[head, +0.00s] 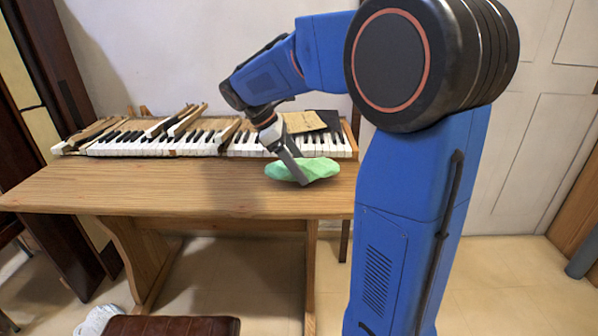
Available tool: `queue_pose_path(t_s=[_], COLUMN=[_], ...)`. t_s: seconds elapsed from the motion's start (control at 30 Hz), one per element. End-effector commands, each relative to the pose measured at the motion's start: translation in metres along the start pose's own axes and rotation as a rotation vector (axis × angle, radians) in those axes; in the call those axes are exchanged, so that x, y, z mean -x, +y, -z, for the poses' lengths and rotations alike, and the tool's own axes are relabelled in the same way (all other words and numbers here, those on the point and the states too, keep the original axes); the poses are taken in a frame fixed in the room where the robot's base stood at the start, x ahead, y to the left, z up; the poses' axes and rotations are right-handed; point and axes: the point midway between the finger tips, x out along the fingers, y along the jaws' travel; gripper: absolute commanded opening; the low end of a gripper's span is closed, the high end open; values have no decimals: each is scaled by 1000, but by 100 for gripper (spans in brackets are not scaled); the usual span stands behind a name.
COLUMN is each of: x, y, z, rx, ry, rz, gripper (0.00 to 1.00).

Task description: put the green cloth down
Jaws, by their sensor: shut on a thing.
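The green cloth (318,168) is a pale green crumpled bundle at the right part of the wooden table, in front of the piano keys. My gripper (300,180) points down at the cloth and is shut on it.
The wooden table (150,190) has clear room to the left and front of the cloth. The piano keyboard (160,146) runs along its back, with loose wooden pieces (186,120) and a dark flat item (328,121) on it. A brown seat (172,326) stands in front.

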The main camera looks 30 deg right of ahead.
Motion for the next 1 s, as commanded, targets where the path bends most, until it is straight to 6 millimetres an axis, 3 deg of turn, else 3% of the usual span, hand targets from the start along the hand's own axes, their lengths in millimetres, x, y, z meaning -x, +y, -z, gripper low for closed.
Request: queue_pose_path(t_s=[0.17,0.8,0.83,0.9,1.0], x=[-16,-26,-26,-27,-28], y=[0,0,0,-1,-1], z=[10,17,17,17,18], rx=[0,2,2,3,3], ry=[-1,0,0,0,0], rz=[1,3,3,5,7], gripper=[35,35,75,89,89])
